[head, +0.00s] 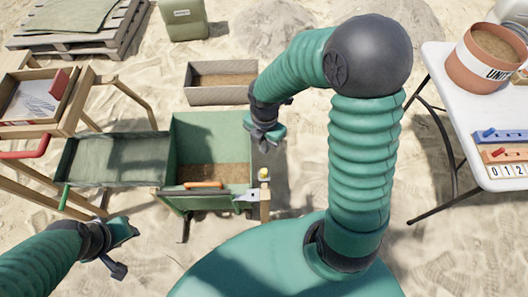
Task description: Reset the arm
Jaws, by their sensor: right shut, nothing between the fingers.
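My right arm, ribbed green with a dark round elbow, arches up and over in the head view. My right gripper (265,138) is shut and empty beside the right edge of the green sifting box (208,125), which has brown soil inside. My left gripper (122,250) is at the lower left, beyond the end of my green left arm, in front of the wooden frame.
A grey tray (222,98) with soil lies on the sand behind the box. A white table (440,62) at right bears a soil bucket (487,62) and number blocks (507,171). A wooden tray (35,128) stands at left.

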